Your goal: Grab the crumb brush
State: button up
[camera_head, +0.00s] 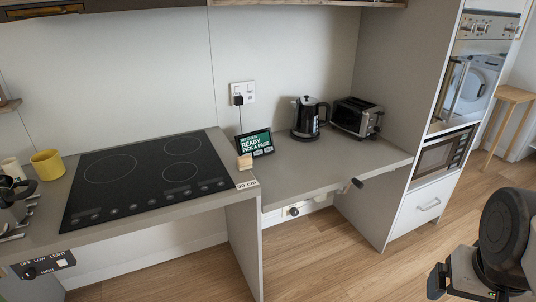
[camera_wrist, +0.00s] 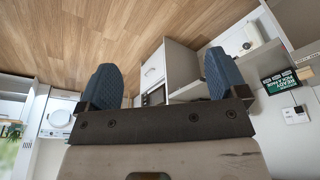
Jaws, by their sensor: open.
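I cannot make out a crumb brush for certain. A small wooden-coloured block (camera_head: 245,161) stands on the counter by the hob's right edge, in front of the green sign; it is too small to tell whether it is the brush. My gripper (camera_wrist: 160,82) is open and empty in the wrist view, its two blue-padded fingers wide apart with floor and cabinets beyond. In the head view my arm is at the lower right, over the floor and well away from the counter items.
The counter holds a black hob (camera_head: 145,175), a green sign (camera_head: 256,143), a kettle (camera_head: 306,118), a toaster (camera_head: 356,117) and a yellow mug (camera_head: 47,164). The right counter section (camera_head: 315,165) is mostly clear in front. A crank handle (camera_head: 357,183) juts from its front edge. A tall oven cabinet stands right.

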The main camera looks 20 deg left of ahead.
jog(key=shift+w, duration=0.1)
jog(key=w+a+r+n+t, duration=0.1)
jog(key=w+a+n, duration=0.25)
jog(key=w, duration=0.35)
jog(key=w+a+n+t, duration=0.1)
jog(key=w+a+n, duration=0.1)
jog(key=w+n, duration=0.4)
jog(key=w+a+r+n+t, duration=0.1)
jog(key=w+a+n, duration=0.15)
jog(key=w, duration=0.55)
jog(key=w+a+f+n+t+y, duration=0.2)
jog(key=w+a+f+n+t, duration=0.15)
jog(key=w+a+n, duration=1)
jog(key=n+y, duration=0.8)
jog(key=n, duration=1.2)
send_near(246, 160)
jog(key=shift+t, duration=0.25)
jog(key=x, duration=0.5)
jog(key=shift+w+a+f, duration=0.15)
jog(key=shift+a+f, duration=0.15)
